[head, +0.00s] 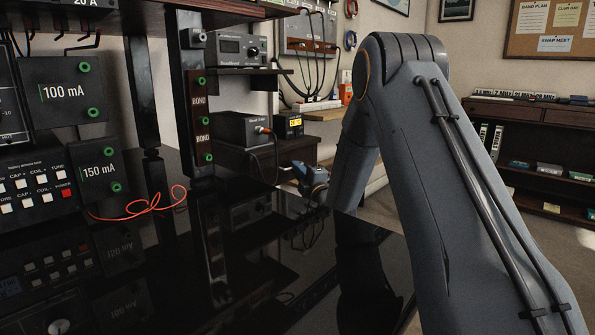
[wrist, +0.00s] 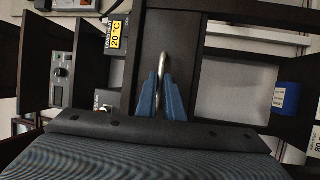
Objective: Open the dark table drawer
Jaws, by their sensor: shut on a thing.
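My gripper (wrist: 161,82) shows in the wrist view with its two blue fingers shut around a silver bar handle (wrist: 163,62). The handle is on a dark front panel (wrist: 177,30), which appears to be the drawer of the dark table. In the head view the dark table (head: 262,158) stands in the back, beyond the glossy black top. A small part of my wrist shows beside it, and my arm hides much of that area. I cannot tell from these views how far the drawer stands out.
A glossy black surface (head: 290,285) fills the foreground, with a loose red wire (head: 140,208) on it. Black posts and meter panels stand at left. A black box (head: 240,128) and a yellow-labelled device (head: 289,125) sit on the dark table. Open floor shows at right.

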